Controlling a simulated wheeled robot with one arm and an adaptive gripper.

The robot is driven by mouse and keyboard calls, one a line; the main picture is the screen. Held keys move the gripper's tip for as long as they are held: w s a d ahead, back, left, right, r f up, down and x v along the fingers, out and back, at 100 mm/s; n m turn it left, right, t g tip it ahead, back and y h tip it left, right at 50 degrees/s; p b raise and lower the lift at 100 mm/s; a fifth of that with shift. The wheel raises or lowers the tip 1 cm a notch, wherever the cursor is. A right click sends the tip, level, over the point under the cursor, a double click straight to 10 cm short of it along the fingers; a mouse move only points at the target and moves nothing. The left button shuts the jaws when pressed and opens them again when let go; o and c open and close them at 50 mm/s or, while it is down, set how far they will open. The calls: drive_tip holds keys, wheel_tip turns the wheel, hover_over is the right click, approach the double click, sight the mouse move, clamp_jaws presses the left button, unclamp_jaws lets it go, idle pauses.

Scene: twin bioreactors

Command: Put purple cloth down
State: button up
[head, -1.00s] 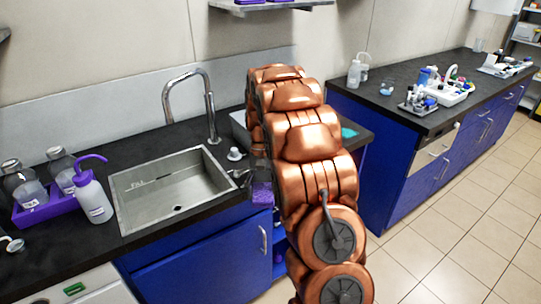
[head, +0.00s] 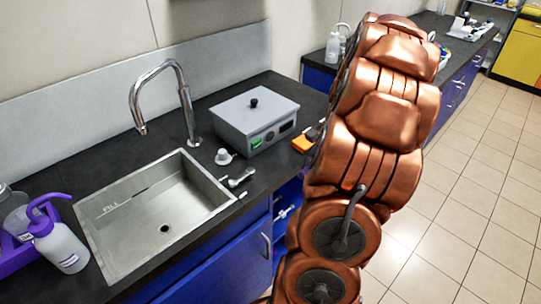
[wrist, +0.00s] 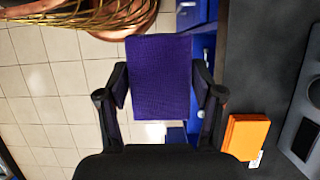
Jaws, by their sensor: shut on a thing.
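The purple cloth (wrist: 162,75) is in the wrist view, flat and roughly rectangular, between the two dark fingers of my gripper (wrist: 161,92). My gripper is shut on it. The cloth hangs beside the counter edge, over the floor tiles and blue cabinet front.
The dark counter (wrist: 246,70) runs along the right in the wrist view, with an orange block (wrist: 245,137) near its edge. The head view shows a grey lidded box (head: 255,115), a sink (head: 155,215) and a wash bottle (head: 58,240). Tiled floor lies right.

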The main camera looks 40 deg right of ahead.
drive_tip(key=p, duration=0.4)
hover_over(275, 163)
drive_tip(key=shift+w+d+f, duration=0.1)
drive_tip(key=shift+d+f, duration=0.25)
drive_tip(key=shift+f, duration=0.3)
wheel_tip(275, 163, down, 3)
drive_tip(key=shift+f+p, duration=0.1)
drive_tip(key=shift+p, duration=0.55)
drive_tip(key=shift+f, duration=0.25)
drive_tip(key=shift+f, duration=0.3)
drive_tip(key=o, duration=0.9)
drive_tip(key=shift+f, duration=0.1)
